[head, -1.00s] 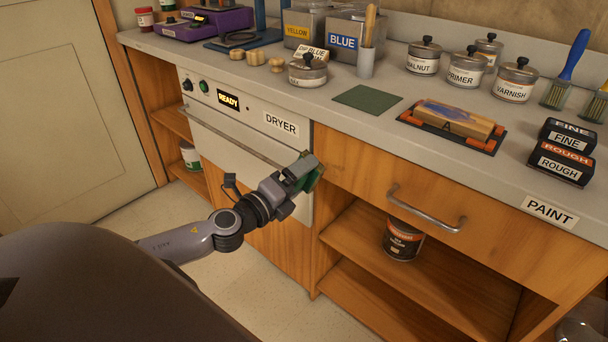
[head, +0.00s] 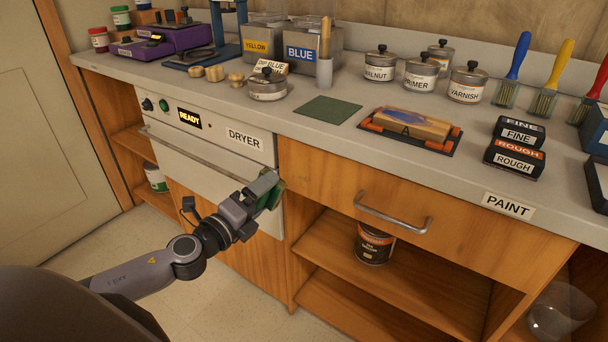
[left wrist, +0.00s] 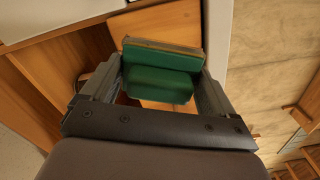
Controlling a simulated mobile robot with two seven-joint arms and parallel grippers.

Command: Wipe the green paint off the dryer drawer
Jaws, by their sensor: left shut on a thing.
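The dryer drawer (head: 205,155) is the pale front under the control strip, with a long bar handle. It appears shut. My left gripper (head: 264,188) is shut on a green block (head: 276,195), in front of the drawer's right edge. The left wrist view shows the green block (left wrist: 160,84) between the fingers, with a second green layer and a tan edge beyond it. Whether the block touches the drawer I cannot tell. I make out no green paint on the visible drawer front; the gripper and arm hide part of it. My right gripper is not in view.
A wooden drawer with a metal handle (head: 393,213) adjoins on the right, above open shelves with a dark can (head: 374,244). The countertop holds a green mat (head: 327,110), a sanding block on a tray (head: 408,130), labelled tins and brushes. Floor is free at left.

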